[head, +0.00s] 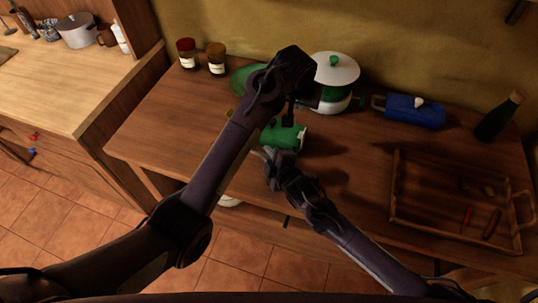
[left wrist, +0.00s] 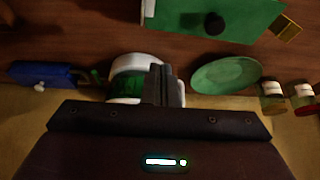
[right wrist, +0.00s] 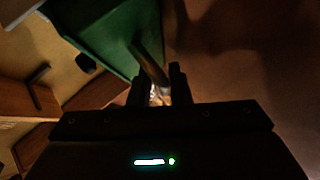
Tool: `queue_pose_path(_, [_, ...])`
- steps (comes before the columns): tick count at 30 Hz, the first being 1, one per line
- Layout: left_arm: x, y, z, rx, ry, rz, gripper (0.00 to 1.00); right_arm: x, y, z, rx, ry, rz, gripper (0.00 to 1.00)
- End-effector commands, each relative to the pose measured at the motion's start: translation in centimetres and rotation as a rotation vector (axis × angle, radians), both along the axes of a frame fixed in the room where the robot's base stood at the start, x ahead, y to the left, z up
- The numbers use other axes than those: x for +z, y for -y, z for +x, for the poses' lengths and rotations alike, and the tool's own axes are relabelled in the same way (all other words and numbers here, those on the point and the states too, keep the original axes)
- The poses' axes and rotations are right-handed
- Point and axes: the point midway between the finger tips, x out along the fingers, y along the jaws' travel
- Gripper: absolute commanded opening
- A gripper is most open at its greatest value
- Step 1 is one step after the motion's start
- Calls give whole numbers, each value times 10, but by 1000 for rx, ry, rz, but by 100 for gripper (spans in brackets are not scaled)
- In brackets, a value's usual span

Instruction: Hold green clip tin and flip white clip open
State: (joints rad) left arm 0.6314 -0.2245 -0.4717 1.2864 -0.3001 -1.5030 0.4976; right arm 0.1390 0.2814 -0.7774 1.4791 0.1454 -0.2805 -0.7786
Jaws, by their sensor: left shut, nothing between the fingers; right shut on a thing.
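The green clip tin (head: 288,136) is at the front middle of the wooden counter, partly hidden by my arms. The left wrist view shows its green face (left wrist: 245,18) with a black knob (left wrist: 213,23), a white strip (left wrist: 148,10) at one end and a yellowish piece (left wrist: 288,28) at the other. The white strip may be the white clip; I cannot tell whether it is open. My right gripper (right wrist: 157,85) is shut on a greyish bar at the tin's side. My left gripper (left wrist: 167,85) is shut and empty, above and behind the tin, apart from it.
Behind stand a green plate (head: 246,77), a white-lidded green pot (head: 337,70) and two jars (head: 216,58). At right are a blue tin (head: 405,110), a dark bottle (head: 499,116) and a wooden tray (head: 440,219) with several small items. The counter left of the tin is clear.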

Motion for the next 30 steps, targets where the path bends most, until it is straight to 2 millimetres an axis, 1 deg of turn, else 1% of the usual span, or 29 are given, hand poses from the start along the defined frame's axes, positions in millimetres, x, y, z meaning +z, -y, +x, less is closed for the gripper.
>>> queue_pose_path(1, [1, 3, -3, 11, -21, 2, 0, -4, 1, -2, -2, -8, -3, 0])
queue_pose_path(4, [-2, 4, -7, 24, -46, 9, 0, -4, 1, -2, -2, -9, -3, 0])
queue_pose_path(7, [-10, 3, -8, 26, -51, 12, 0, -4, 1, -2, -2, -9, -3, 0])
queue_pose_path(15, [-46, 3, -7, 25, -47, 12, 0, -5, 1, -2, -2, -10, -4, 0])
queue_pose_path(21, [-69, 3, -8, 23, -47, 11, 0, -5, 1, -2, -2, -10, -4, 0])
queue_pose_path(25, [-78, 4, -7, 24, -45, 10, 0, -5, 1, -2, -2, -11, -4, 0])
queue_pose_path(30, [-82, 3, -7, 24, -46, 10, 0, -5, 1, -2, -1, -11, -5, 0])
